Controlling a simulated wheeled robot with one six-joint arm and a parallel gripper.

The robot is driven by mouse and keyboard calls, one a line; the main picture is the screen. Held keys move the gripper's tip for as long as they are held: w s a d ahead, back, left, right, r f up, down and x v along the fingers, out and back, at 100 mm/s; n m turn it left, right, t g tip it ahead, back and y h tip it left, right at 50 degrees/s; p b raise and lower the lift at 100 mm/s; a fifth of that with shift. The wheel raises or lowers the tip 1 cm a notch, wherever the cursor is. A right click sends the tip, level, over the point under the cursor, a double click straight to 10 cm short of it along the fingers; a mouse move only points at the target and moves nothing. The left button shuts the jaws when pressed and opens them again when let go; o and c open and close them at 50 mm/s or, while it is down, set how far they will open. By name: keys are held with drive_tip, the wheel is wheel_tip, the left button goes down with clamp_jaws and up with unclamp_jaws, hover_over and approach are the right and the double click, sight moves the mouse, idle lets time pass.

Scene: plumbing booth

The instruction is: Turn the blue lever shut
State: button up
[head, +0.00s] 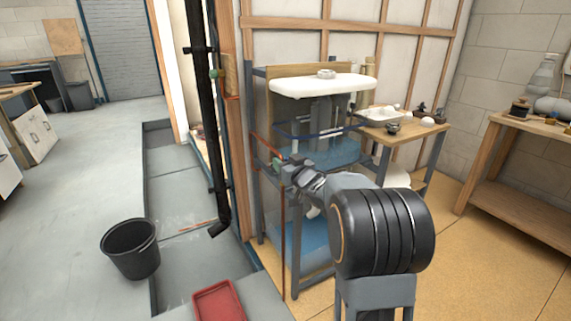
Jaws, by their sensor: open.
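My gripper (291,165) is at the left front of a metal stand (254,155) with a white basin (322,86) on top. My arm reaches to it from the lower right. The fingertips are small here, beside a small greenish fitting (277,165) on a thin copper pipe (283,235). I cannot tell whether they touch it. The gripper is open. I cannot make out a blue lever; it may be hidden by the gripper or too small to see.
A black drainpipe (207,110) stands left of the stand. A black bucket (131,250) and a red tray (218,302) are at lower left. A side table (428,134) with small parts and a wooden bench (525,190) are at right. Grey floor at far left is clear.

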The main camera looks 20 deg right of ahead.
drive_tip(key=shift+c, duration=0.5)
clamp_jaws()
